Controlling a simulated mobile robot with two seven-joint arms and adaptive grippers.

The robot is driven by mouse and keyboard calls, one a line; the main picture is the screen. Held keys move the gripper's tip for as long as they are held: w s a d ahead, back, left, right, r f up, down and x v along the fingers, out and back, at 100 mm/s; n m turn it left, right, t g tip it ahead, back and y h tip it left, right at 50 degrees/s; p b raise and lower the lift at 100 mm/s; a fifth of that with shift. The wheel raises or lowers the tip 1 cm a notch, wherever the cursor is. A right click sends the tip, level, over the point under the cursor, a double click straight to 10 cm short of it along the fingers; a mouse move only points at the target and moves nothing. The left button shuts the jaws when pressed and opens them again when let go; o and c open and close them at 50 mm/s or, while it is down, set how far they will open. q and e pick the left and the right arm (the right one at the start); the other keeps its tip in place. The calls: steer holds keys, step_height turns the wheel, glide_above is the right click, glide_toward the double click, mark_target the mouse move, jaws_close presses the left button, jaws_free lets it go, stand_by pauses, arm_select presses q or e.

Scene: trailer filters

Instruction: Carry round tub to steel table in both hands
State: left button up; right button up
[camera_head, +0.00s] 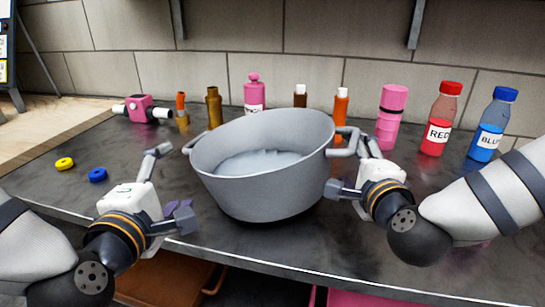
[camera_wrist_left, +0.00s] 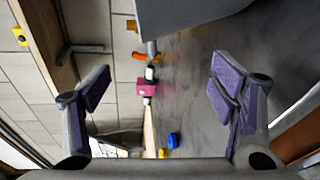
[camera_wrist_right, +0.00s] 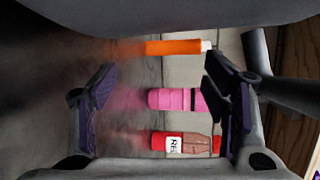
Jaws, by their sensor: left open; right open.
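The round tub (camera_head: 262,200) is a large grey metal pot with a pale filling and a handle on each side. My right gripper (camera_head: 345,166) is open close to the tub's right side, by the right handle (camera_head: 345,142). I cannot tell whether it touches the handle.
Behind the tub stand several bottles, among them a pink one (camera_head: 254,97) and an orange one (camera_head: 340,106). A pink cylinder (camera_head: 390,115), a red bottle (camera_head: 437,127) and a blue bottle (camera_head: 488,130) stand right.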

steer(key=s, duration=0.3)
steer(key=s+r, duration=0.1)
steer(key=s, duration=0.3)
steer(key=shift+s+d+r, duration=0.2)
arm_select(q)
steer(key=shift+s, duration=0.15)
arm_select(e)
steer(key=shift+r, duration=0.1)
arm_select(q)
steer(key=shift+s+a+r+p, duration=0.1)
steer(key=shift+s+r+p, duration=0.1)
steer(key=shift+s+p, duration=0.3)
steer(key=shift+s+r+p, duration=0.15)
steer(key=shift+s+p, duration=0.05)
steer(key=shift+s, duration=0.5)
steer(key=s+p, duration=0.4)
steer(key=shift+s+a+r+p, duration=0.15)
steer(key=shift+r+p, duration=0.15)
arm_select(e)
step_height(320, 180, up, 16)
steer(key=s+t, duration=0.2)
